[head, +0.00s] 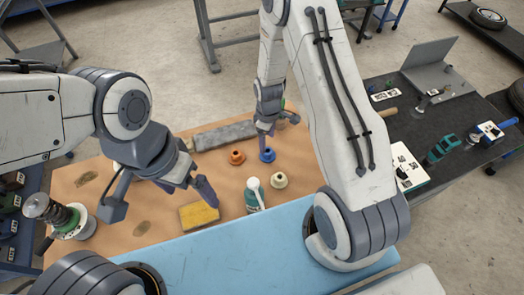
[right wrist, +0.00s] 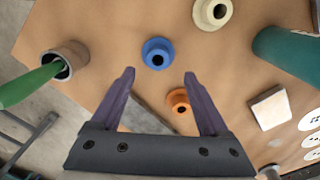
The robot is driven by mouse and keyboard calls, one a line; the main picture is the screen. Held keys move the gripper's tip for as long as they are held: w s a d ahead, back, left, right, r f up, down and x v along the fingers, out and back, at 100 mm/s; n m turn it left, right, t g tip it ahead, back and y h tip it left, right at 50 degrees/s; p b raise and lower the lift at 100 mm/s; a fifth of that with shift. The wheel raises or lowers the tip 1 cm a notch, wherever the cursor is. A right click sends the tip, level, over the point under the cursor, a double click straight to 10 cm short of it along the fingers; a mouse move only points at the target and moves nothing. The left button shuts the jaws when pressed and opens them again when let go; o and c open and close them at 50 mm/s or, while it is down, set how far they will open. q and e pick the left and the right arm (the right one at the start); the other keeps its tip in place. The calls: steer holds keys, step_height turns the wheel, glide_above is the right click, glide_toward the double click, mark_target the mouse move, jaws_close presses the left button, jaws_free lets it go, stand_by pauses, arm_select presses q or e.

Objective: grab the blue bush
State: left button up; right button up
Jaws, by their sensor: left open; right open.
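The blue bush (head: 267,155) is a small flanged ring with a central hole on the tan work mat. In the right wrist view it (right wrist: 157,53) lies just beyond and between my fingertips, apart from them. My right gripper (head: 266,131) is above the mat just behind the blue bush in the head view. Its two purple fingers (right wrist: 159,76) are spread, with nothing held. My left gripper (head: 188,187) hangs over the mat, open and empty, near the yellow sponge (head: 199,215).
An orange bush (head: 237,157) and a cream bush (head: 279,180) sit close by the blue one. A teal bottle (head: 255,196) stands in front. A grey bar (head: 224,135) lies behind. A spring assembly (head: 61,216) stands at left. A brown cup (right wrist: 68,58) holds a green handle.

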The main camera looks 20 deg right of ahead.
mark_target(268, 150)
step_height(268, 150, down, 2)
steer(key=shift+f, duration=0.15)
steer(key=shift+d+f+p, duration=0.1)
steer(key=shift+f+p, duration=0.45)
steer(key=shift+p, duration=0.15)
step_height(268, 150, down, 3)
steer(key=shift+d+f+p, duration=0.1)
steer(key=shift+p, duration=0.6)
steer(key=shift+f, duration=0.45)
steer(key=c, duration=1)
